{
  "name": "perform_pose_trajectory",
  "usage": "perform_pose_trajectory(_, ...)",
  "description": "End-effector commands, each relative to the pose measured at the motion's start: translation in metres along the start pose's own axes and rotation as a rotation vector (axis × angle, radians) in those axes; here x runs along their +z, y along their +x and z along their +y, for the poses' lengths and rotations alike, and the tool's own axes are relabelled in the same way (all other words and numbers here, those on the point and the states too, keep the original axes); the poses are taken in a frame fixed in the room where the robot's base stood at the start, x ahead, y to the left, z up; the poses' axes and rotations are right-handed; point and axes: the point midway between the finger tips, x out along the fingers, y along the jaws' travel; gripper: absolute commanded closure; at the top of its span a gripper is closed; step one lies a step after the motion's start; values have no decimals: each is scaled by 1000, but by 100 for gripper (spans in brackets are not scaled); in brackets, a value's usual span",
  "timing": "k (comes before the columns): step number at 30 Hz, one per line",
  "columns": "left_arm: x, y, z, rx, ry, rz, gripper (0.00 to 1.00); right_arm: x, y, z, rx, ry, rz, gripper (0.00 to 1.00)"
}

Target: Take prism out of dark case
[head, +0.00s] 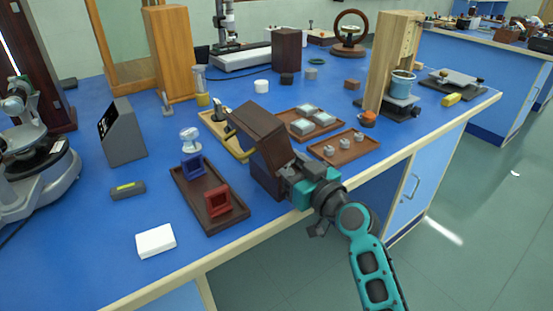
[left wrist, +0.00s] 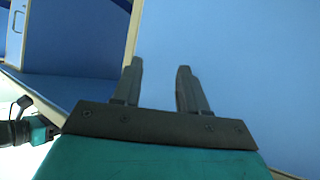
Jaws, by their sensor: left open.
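The dark brown case (head: 267,176) stands near the front edge of the blue bench in the head view, with its lid (head: 258,124) raised and tilted. I cannot see inside it, and no prism shows in either view. My right gripper (head: 290,175) is against the right side of the case; its fingertips are hard to make out, so I cannot tell if it grips anything. My left gripper (left wrist: 160,85) shows only in the left wrist view, open with nothing between its fingers, in front of a plain blue surface.
Left of the case lies a dark tray (head: 190,198) with a blue holder (head: 193,167) and a red holder (head: 218,201). Brown trays (head: 352,154) with small pieces lie to its right. A white block (head: 155,241) is at front left. A wooden stand (head: 393,65) rises farther right.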

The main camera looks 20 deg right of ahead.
Motion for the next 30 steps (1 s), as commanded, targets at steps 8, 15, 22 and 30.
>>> perform_pose_trajectory(8,-2,1,0,0,-1,4,57,0,0,0,0,0,0,48)
perform_pose_trajectory(15,1,-1,1,1,-3,-3,57,0,0,0,0,0,0,71)
perform_pose_trajectory(22,3,-1,1,2,-3,-6,57,-1,0,0,0,0,2,83)
perform_pose_trajectory(30,-1,-4,2,2,-3,-6,57,-8,0,0,0,-2,3,83)
